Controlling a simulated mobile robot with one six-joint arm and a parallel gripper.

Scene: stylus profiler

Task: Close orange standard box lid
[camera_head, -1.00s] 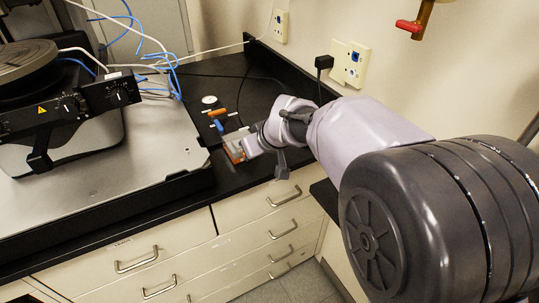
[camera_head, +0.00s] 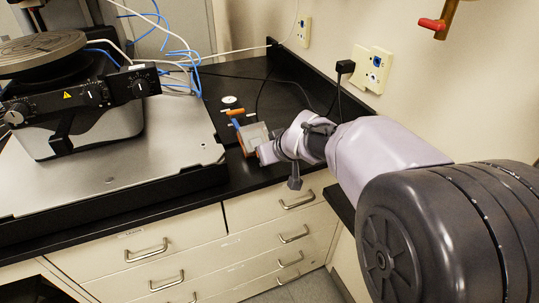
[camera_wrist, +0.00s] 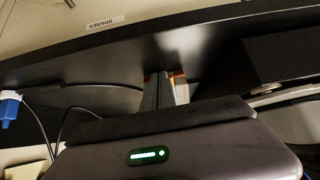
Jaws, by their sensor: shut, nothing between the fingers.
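The small orange box (camera_head: 246,151) sits on the black bench near its front edge, right of the metal plate. Its pale, see-through lid (camera_head: 255,133) appears raised and tilted above the orange body. My gripper (camera_head: 264,156) is at the box's front right, close to the lid; whether they touch cannot be told. In the wrist view my gripper's fingers (camera_wrist: 162,91) are together with nothing held. A sliver of the orange box (camera_wrist: 178,77) shows just beyond them; the rest is hidden.
An orange-handled item (camera_head: 235,112), a blue item and a white disc (camera_head: 229,100) lie behind the box. The profiler (camera_head: 85,105) stands on a metal plate at left. Cables run along the back. A wall with outlets (camera_head: 373,68) bounds the right.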

